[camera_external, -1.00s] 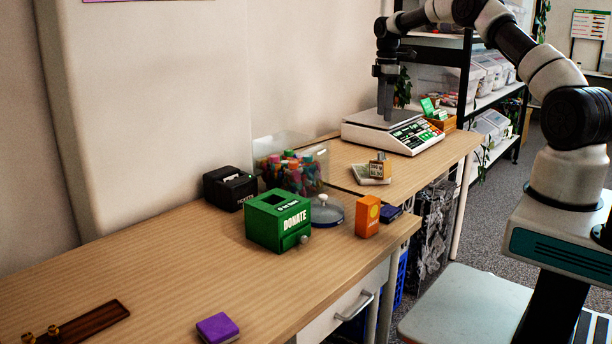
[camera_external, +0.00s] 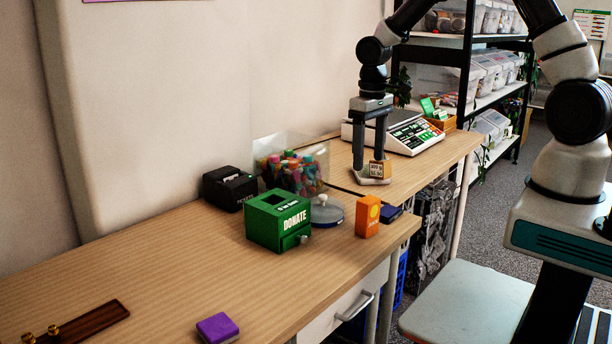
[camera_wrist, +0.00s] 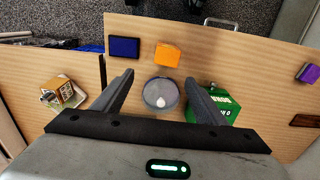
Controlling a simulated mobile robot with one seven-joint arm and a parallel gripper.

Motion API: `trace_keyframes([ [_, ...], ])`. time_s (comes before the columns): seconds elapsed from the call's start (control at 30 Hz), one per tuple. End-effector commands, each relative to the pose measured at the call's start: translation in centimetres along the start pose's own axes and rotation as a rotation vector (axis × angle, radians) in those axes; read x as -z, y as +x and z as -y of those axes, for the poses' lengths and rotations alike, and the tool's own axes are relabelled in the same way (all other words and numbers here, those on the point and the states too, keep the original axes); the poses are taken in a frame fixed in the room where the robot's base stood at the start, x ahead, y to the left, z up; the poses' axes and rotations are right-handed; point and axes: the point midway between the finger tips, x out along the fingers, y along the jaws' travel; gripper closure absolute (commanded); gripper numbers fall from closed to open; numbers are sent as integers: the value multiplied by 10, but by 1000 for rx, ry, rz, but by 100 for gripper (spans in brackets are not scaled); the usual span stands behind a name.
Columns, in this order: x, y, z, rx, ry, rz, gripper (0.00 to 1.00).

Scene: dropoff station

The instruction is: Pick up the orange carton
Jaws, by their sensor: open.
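The orange carton (camera_external: 367,216) stands upright on the wooden table near its front edge, right of the green donation box. In the wrist view the orange carton (camera_wrist: 167,54) shows from above, beyond the fingertips and near the table edge. My gripper (camera_external: 369,170) is open and empty, pointing down above the table, behind and above the carton. In the wrist view my gripper (camera_wrist: 168,82) has its fingers wide apart, with a round glass lid between and below them.
The green donation box (camera_external: 279,221) and the lid (camera_external: 326,212) stand left of the carton. A dark blue block (camera_external: 391,213) lies close on its right. A tub of colourful pieces (camera_external: 292,172), a small sign (camera_external: 377,171) and a scale (camera_external: 399,131) are farther back.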

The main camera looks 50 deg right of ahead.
Motion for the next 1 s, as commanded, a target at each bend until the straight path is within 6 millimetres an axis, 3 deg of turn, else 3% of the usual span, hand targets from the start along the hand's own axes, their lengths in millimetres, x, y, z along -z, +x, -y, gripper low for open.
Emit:
trace_keyframes([
  [0.03, -13, 1, 8, -2, 28, 2, 34],
  [0.17, -26, 10, 16, -2, 74, 4, 34],
  [0.6, -27, 100, 16, -1, 77, 8, 34],
  [1.0, -25, 139, 15, -1, 76, 7, 34],
])
